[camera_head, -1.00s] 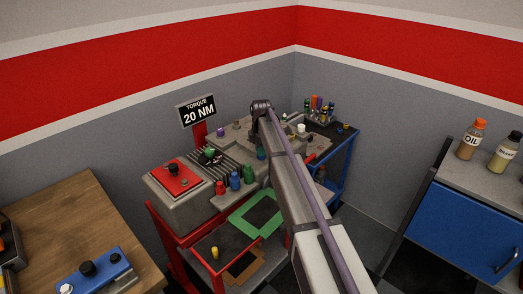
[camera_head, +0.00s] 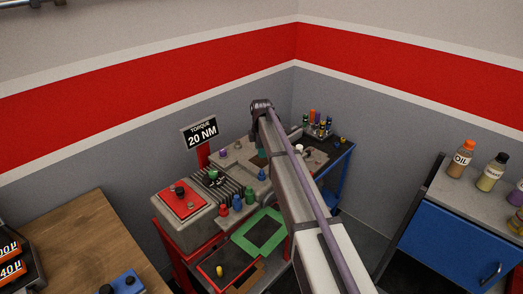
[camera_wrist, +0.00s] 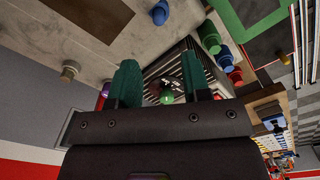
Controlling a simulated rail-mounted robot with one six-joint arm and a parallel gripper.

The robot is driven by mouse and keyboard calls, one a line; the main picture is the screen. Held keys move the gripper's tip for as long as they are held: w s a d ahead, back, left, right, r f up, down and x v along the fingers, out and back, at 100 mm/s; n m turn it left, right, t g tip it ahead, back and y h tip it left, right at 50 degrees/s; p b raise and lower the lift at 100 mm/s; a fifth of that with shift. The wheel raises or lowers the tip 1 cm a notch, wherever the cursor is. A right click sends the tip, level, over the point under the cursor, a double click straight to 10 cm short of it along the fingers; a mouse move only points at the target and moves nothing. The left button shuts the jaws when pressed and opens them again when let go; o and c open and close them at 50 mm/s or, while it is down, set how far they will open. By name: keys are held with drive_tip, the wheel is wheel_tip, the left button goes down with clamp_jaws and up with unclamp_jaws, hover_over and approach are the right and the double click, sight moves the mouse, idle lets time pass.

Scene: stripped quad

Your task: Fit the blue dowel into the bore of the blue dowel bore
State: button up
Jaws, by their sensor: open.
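My gripper (camera_head: 261,152) hangs over the grey machine top in the head view. In the wrist view its two teal fingers (camera_wrist: 160,62) are apart with nothing held between them. A small blue piece with a narrower top (camera_head: 261,174) stands on the grey plate, also in the wrist view (camera_wrist: 160,13); it looks like the blue dowel. A wider blue cylinder (camera_head: 237,202) stands in a row between a red and a green one, also in the wrist view (camera_wrist: 222,57). It may be the blue dowel bore; its hole cannot be made out.
A green-knobbed part (camera_wrist: 166,95) on dark ribs lies beyond the fingers. A red plate with a black knob (camera_head: 181,196), a torque sign (camera_head: 200,133) and a green frame (camera_head: 259,233) are nearby. A blue cart (camera_head: 335,185) stands at the back right.

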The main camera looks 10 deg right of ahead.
drive_tip(key=shift+r, duration=0.5)
drive_tip(key=s+f+m+b, duration=0.3)
drive_tip(key=s+m, duration=1.5)
drive_tip(key=s, duration=1.9)
drive_tip(key=shift+s+d, duration=0.1)
